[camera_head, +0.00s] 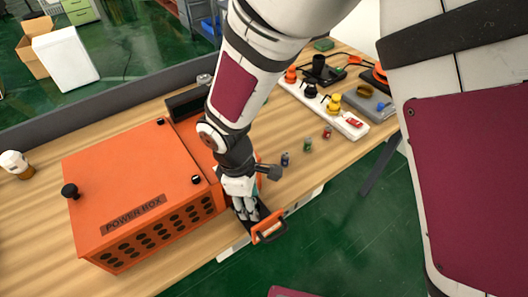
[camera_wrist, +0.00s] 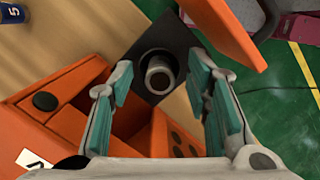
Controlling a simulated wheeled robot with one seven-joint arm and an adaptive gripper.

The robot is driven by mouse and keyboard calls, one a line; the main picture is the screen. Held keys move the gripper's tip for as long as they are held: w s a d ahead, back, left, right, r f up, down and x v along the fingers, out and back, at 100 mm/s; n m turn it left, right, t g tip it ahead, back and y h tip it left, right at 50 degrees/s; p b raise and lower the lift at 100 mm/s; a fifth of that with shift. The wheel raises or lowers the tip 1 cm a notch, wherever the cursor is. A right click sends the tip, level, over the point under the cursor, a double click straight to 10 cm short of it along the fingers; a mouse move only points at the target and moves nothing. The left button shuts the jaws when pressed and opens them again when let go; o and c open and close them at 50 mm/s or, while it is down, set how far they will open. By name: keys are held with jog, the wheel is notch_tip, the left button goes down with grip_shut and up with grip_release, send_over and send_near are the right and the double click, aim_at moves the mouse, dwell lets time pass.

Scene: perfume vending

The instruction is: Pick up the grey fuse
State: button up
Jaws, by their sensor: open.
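A grey cylinder (camera_wrist: 159,78), apparently the grey fuse, stands in a dark round socket in a black plate (camera_wrist: 160,42). I see it nearly end-on in the wrist view. My gripper (camera_wrist: 161,80) is open, its teal-padded fingers on either side of the cylinder with gaps to both. In the head view my gripper (camera_head: 246,214) is low at the front right of the orange power box (camera_head: 135,190), and the fuse cannot be made out there. An orange panel with a handle (camera_head: 268,226) sticks out beside my gripper.
Small blue (camera_head: 285,159), green (camera_head: 307,145) and red (camera_head: 327,132) fuses stand on the wooden table (camera_head: 335,170) to the right. A white power strip (camera_head: 322,107) with several plugs lies behind them. Orange walls (camera_wrist: 227,32) lie close around my fingers.

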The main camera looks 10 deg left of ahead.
jog(key=shift+f, duration=0.25)
grip_shut()
jog(key=shift+r, duration=0.15)
